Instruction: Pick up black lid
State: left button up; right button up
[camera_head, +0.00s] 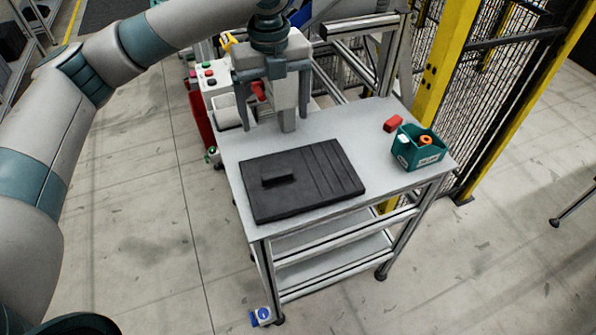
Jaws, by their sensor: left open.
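The black lid (316,178) lies flat on the grey top of a wheeled cart (385,178). It is a dark rectangular slab with a raised block-like handle on its left part and grooves across its right part. My left gripper (275,105) hangs from the arm that comes in from the upper left. It is open and empty, beyond the far edge of the lid in the picture and apart from it. My right gripper is not in view.
A green bin (420,158) with an orange roll and a white item stands at the cart's right end. Yellow posts and mesh fencing (490,100) rise behind. A button panel (208,80) stands back left.

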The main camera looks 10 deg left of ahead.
pick_arm(q)
jog(key=p, duration=0.5)
send_over(279, 172)
notch_tip(279, 172, down, 12)
jog(key=shift+r, duration=0.15)
jog(key=shift+f, duration=0.3)
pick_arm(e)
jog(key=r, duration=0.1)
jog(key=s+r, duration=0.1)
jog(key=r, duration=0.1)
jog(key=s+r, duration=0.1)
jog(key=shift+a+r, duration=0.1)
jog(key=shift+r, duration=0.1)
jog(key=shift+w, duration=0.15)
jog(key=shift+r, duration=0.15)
